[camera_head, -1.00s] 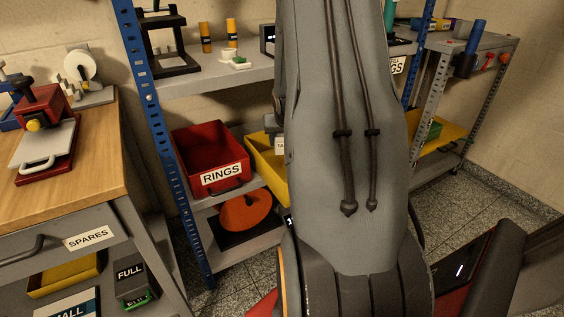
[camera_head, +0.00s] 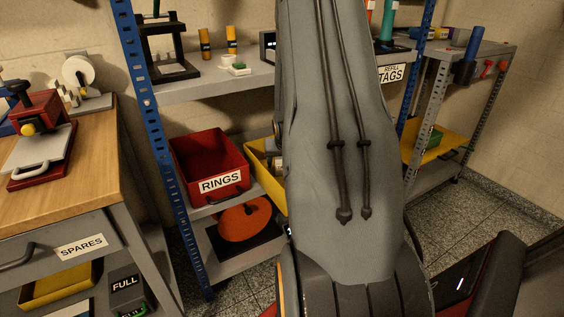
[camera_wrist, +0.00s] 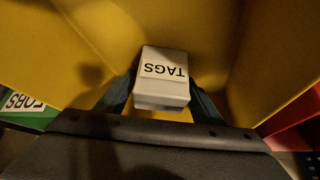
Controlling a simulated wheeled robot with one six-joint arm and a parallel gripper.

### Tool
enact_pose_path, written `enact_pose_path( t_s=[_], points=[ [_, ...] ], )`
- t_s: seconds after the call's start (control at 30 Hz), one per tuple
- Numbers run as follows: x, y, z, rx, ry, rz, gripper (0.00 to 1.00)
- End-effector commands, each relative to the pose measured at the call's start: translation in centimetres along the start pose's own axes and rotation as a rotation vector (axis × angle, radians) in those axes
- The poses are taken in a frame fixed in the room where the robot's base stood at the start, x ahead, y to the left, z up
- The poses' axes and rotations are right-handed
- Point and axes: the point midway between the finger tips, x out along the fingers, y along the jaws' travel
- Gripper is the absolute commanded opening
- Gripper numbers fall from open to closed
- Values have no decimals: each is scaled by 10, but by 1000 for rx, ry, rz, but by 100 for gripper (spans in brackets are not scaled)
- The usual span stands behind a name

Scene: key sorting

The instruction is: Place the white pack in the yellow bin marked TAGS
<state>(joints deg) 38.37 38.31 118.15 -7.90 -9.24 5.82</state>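The white pack (camera_wrist: 164,68), printed TAGS, sits between the two dark fingers of my gripper (camera_wrist: 163,90) in the wrist view. Both fingers lie against its sides, so the gripper looks shut on it. Walls of the yellow bin (camera_wrist: 245,50) surround the pack on several sides, with shadows on them. Whether the pack touches the bin floor cannot be told. In the head view the yellow bin (camera_head: 259,163) stands on the middle shelf, mostly hidden behind my grey arm. Its label is hidden there.
A red bin marked RINGS (camera_head: 211,163) stands just left of the yellow bin. A green bin marked FOBS (camera_wrist: 22,122) shows at the wrist view's left. The blue shelf post (camera_head: 155,130) and the upper shelf (camera_head: 215,85) bound the space around the bins.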

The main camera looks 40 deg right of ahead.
Motion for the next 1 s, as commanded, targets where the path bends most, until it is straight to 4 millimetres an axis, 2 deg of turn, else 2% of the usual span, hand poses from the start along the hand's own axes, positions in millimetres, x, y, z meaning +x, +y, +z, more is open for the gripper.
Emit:
enact_pose_path(
  t_s=[0.3, 0.43, 0.57, 0.8, 1.0],
  points=[
    [-1, 0, 0, 0, 0, 0, 67],
    [-8, 0, -2, 0, 0, 0, 67],
    [-29, 0, -3, -1, 1, 0, 67],
    [-80, 0, -4, -1, 3, 0, 67],
    [-111, 0, -2, -1, 1, 0, 67]
  ],
)
